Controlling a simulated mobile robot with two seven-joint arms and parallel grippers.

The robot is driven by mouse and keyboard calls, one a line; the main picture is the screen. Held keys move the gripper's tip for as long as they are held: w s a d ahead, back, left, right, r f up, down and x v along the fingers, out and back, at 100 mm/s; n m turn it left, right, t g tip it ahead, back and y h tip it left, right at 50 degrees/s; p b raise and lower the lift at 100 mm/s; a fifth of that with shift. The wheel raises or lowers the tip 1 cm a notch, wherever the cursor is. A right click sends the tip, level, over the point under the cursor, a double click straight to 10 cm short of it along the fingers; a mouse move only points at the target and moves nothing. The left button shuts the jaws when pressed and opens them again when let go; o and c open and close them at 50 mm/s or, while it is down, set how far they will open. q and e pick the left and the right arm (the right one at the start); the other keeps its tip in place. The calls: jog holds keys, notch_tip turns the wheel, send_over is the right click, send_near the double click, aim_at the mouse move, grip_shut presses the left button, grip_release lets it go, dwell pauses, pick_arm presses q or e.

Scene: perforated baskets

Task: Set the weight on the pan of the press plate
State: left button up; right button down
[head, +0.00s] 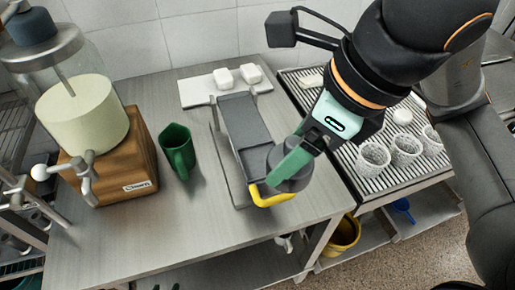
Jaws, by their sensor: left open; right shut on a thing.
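The press plate (243,118) is a long dark grey plate on a pale metal base, standing on the steel table. A yellow handle (270,197) shows at its near end. My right gripper (283,168) reaches in from the upper right, its green fingers shut on the weight (296,182), a dark grey cylinder. The weight is over or at the near end of the press plate. The fingers cover part of it, and I cannot tell whether it touches the pan. The pan is mostly hidden. My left gripper is not in view.
A green jug (178,150) stands left of the press. A drink dispenser (85,125) on a wooden base is further left. A white board (196,91) with white blocks lies behind. Perforated cups (373,160) stand on a ribbed tray to the right. The front left of the table is clear.

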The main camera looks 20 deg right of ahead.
jog(key=w+f, duration=0.2)
jog(key=w, duration=0.2)
jog(key=w+f, duration=0.3)
jog(key=w, duration=0.1)
jog(key=w+f, duration=0.3)
jog(key=w, duration=0.1)
jog(key=shift+f, duration=0.25)
jog(key=f, duration=0.1)
jog(key=f+p, duration=0.1)
jog(key=shift+w+f, duration=0.3)
jog(key=shift+f, duration=0.6)
jog(key=shift+f, duration=0.1)
jog(key=shift+f, duration=0.1)
grip_release()
